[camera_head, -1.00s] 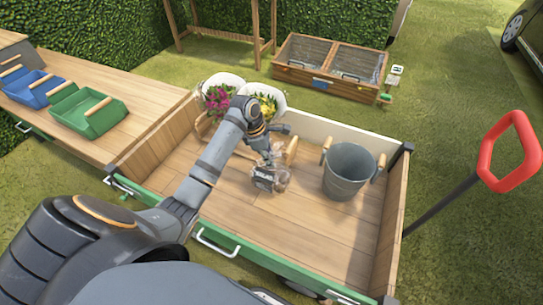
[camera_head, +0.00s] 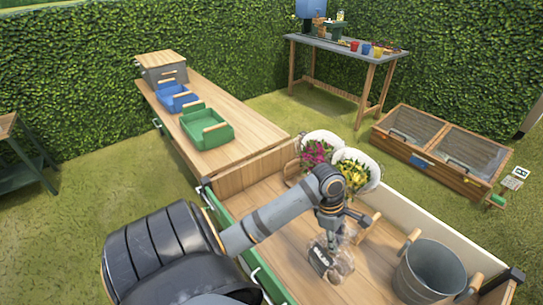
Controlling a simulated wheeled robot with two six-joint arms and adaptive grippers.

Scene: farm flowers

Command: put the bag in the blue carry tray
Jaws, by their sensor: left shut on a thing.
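The bag (camera_head: 334,264) is a small clear bag with a dark label and brownish contents. My left gripper (camera_head: 333,238) is shut on its top, over the wooden cart bed. I cannot tell whether the bag touches the bed. The blue carry tray (camera_head: 178,103) has a wooden handle and stands on the wooden table at the left, beyond the green tray. It looks empty. My right gripper is not in view.
A green carry tray (camera_head: 208,139) stands on the table (camera_head: 247,127) nearer than the blue one. A grey crate (camera_head: 163,72) is behind. The cart (camera_head: 289,222) holds two flower bouquets (camera_head: 352,181) and a metal bucket (camera_head: 428,276). The table's right part is bare.

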